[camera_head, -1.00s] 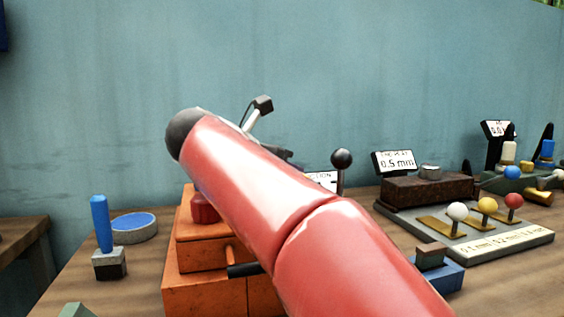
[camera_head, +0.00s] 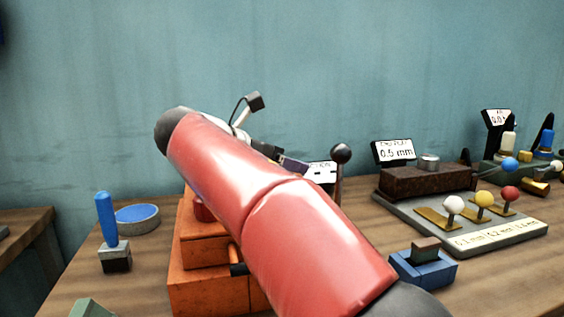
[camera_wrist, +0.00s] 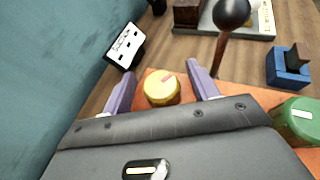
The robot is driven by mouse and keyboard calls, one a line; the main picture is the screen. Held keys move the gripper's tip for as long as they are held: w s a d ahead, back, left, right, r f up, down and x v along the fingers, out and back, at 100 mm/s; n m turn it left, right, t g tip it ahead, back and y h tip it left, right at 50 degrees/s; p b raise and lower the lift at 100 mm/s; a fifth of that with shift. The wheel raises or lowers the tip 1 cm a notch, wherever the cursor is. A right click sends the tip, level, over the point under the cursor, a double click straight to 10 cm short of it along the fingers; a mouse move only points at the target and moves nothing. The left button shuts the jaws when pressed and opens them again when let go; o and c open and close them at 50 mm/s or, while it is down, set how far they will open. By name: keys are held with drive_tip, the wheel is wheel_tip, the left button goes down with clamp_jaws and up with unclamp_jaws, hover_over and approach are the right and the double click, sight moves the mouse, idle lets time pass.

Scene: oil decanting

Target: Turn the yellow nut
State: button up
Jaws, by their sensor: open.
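The yellow nut (camera_wrist: 161,88) shows in the wrist view as a round yellow knob with a pale reddish mark on its top. It sits on the orange machine (camera_wrist: 242,96). My gripper (camera_wrist: 160,80) is open, with one purple finger on each side of the yellow nut. A gap shows between each finger and the nut. In the head view my red arm hides the nut and most of the fingers; the orange machine (camera_head: 205,288) shows beneath the arm.
A black-balled lever (camera_wrist: 231,14) stands close to the right finger. A green knob (camera_wrist: 298,121) lies at the right and a small sign (camera_wrist: 125,46) at the left. A blue block (camera_head: 424,267) and a tray with coloured balls (camera_head: 500,237) stand to the right on the table.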

drive_tip(key=shift+a, duration=0.1)
drive_tip(key=v, duration=0.7)
drive_tip(key=shift+s+a+r, duration=0.15)
drive_tip(key=shift+s+a, duration=0.05)
drive_tip(key=shift+s, duration=0.1)
drive_tip(key=shift+d, duration=0.15)
